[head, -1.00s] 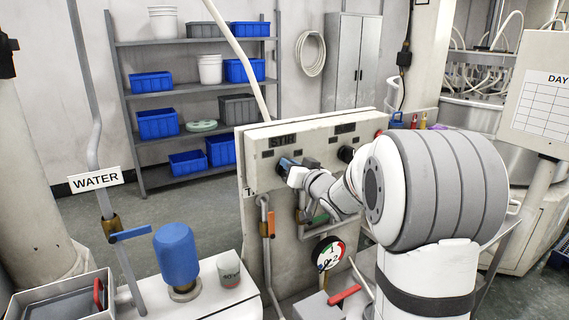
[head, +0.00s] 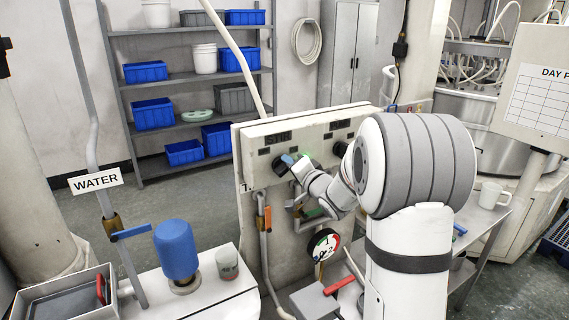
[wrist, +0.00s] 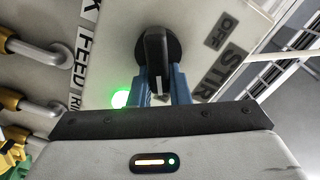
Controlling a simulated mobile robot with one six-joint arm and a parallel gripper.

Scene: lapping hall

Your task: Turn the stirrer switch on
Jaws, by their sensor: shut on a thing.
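The stirrer switch is a black rotary knob (wrist: 155,55) on the pale panel (head: 262,190); it also shows in the head view (head: 280,166), under the dark STIR plate. In the wrist view the STIR plate (wrist: 224,70) and a small OFF plate (wrist: 224,30) are to the knob's right. My gripper (wrist: 160,88) is shut on the knob, with a blue finger on each side of its grip. In the head view my gripper (head: 289,161) reaches the panel from the right. A green lamp (wrist: 121,98) glows beside the knob.
A second black knob (head: 340,149) is on the same panel, right of my gripper. Below are an orange-handled valve (head: 266,217), a round gauge (head: 323,245) and a red lever (head: 340,285).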

